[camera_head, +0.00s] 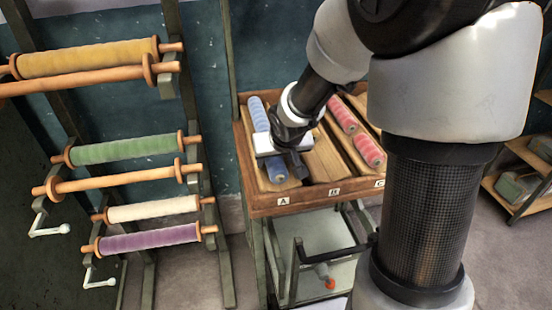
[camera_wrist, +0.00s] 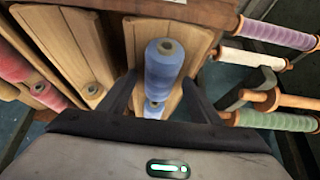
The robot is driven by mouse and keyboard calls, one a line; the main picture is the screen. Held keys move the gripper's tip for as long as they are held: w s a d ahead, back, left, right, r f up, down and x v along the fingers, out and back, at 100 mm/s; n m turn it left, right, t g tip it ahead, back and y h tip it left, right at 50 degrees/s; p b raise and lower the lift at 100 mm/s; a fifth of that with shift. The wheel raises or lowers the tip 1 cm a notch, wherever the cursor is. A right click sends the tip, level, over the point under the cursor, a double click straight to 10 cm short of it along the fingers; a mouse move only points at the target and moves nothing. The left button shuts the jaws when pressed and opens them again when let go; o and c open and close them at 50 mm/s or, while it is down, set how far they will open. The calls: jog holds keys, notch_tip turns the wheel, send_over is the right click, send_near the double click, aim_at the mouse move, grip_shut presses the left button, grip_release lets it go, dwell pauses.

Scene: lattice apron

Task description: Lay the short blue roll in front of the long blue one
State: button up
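Two blue rolls lie in line in lane A of the wooden tray (camera_head: 290,204). The front blue roll (camera_head: 277,172) is near the lane's front end; it also shows in the wrist view (camera_wrist: 163,72), its cored end facing the camera. The rear blue roll (camera_head: 258,113) lies behind it; only a bit of it shows in the wrist view (camera_wrist: 153,109). My gripper (camera_head: 289,160) is over lane A and hides where the rolls meet, so I cannot compare their full lengths. In the wrist view my gripper (camera_wrist: 160,80) is open, its fingers either side of the front roll with gaps.
Red rolls (camera_head: 343,115) lie in lane C, right of lane B (camera_head: 325,163). A rack at the left holds yellow, green (camera_head: 125,148), cream and purple (camera_head: 148,239) rolls. A shelf (camera_head: 522,190) stands at the right. A lower grey shelf (camera_head: 320,256) is under the tray.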

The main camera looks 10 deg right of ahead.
jog(key=p+v, duration=0.8)
jog(key=v, duration=0.4)
jog(key=shift+r, duration=0.45)
